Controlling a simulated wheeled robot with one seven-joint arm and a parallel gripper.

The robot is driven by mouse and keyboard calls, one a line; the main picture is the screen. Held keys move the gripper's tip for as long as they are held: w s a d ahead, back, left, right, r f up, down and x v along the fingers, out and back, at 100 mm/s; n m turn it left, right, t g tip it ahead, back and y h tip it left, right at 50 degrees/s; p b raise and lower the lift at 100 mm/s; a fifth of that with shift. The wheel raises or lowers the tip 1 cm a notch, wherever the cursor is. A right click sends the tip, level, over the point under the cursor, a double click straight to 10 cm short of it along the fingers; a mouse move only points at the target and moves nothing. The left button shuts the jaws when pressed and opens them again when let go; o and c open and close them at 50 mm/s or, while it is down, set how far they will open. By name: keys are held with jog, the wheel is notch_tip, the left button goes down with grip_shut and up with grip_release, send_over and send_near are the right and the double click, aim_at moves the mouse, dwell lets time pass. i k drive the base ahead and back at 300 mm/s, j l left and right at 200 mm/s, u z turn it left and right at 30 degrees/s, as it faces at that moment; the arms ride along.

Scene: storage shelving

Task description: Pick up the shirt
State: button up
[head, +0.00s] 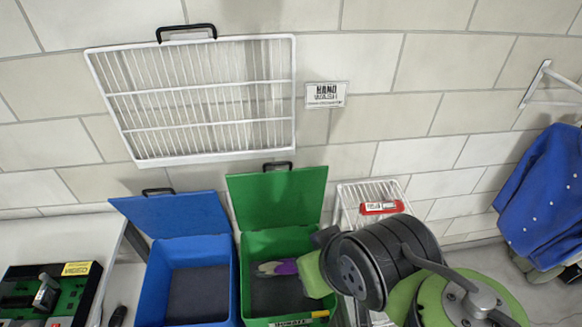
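A blue shirt (545,195) with small white dots hangs at the right edge, below a white wall bracket. Its right side is cut off by the frame. Links of my arm, dark grey and green, fill the lower middle and right, to the left of the shirt and apart from it in the picture. I cannot make out my gripper's fingers in this view.
An open blue bin (236,285) and an open green bin (328,235) stand side by side; a purple and grey item (280,267) shows in the green one. A white wire rack (348,195) with a red item (381,208) is behind my arm. A black-green device (22,298) lies at left.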

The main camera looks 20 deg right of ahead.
aim_at(390, 207)
jog(key=z, duration=1.5)
jog(key=k+l+u, duration=0.1)
jog(key=l+u, duration=0.25)
jog(key=k+l+u, duration=0.15)
jog(key=l+u, duration=0.25)
jog(key=l, duration=0.15)
jog(key=k+l+u, duration=0.2)
jog(key=l+u, duration=0.15)
jog(key=k+l+u, duration=0.35)
jog(key=i+l+u, duration=0.1)
jog(key=l+u, duration=0.35)
jog(key=l, duration=0.2)
jog(key=l+u, duration=0.45)
jog(key=l, duration=0.2)
jog(key=k+l+u, duration=0.1)
jog(key=l+u, duration=0.35)
jog(key=l, duration=0.2)
jog(key=k+l+u, duration=0.2)
jog(key=l+u, duration=0.25)
jog(key=l, duration=0.2)
jog(key=l+u, duration=0.3)
jog(key=l, duration=0.2)
jog(key=i+l+u, duration=0.1)
jog(key=l+u, duration=0.25)
jog(key=l, duration=0.15)
